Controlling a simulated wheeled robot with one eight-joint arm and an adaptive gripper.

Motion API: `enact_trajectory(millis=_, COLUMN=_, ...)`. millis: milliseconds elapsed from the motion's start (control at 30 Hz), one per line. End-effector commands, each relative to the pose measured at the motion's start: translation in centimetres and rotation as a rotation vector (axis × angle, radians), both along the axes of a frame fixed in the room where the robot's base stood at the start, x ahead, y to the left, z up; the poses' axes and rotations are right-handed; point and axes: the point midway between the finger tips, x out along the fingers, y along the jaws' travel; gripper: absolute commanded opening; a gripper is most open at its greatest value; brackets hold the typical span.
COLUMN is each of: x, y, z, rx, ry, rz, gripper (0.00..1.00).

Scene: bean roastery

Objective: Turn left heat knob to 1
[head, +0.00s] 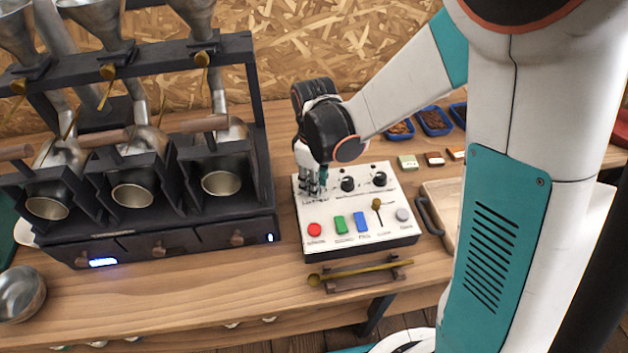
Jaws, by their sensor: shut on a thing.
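A white control box (360,222) with dark sides stands on the wooden bench. Two black knobs show on its upper part, a middle one (347,184) and a right one (379,179). My gripper (313,186) points down at the upper left of the box, in line with these knobs. Its fingers are closed around the left knob, which they hide. The left knob's pointer and its scale marks cannot be read here.
A roaster (180,247) stands left. A brass scoop (360,270) lies in front.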

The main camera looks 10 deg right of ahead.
Motion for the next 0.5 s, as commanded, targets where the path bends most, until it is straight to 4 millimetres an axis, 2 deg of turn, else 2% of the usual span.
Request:
enact_trajectory(millis=33, x=0.02, y=0.01, z=-0.01, rx=0.000, ry=0.000, rz=0.000, gripper=0.33)
enact_trajectory(millis=100, x=0.01, y=0.00, z=-0.01, rx=0.000, ry=0.000, rz=0.000, gripper=0.48)
enact_trajectory(millis=500, x=0.00, y=0.00, z=0.32, rx=0.000, ry=0.000, rz=0.001, gripper=0.48)
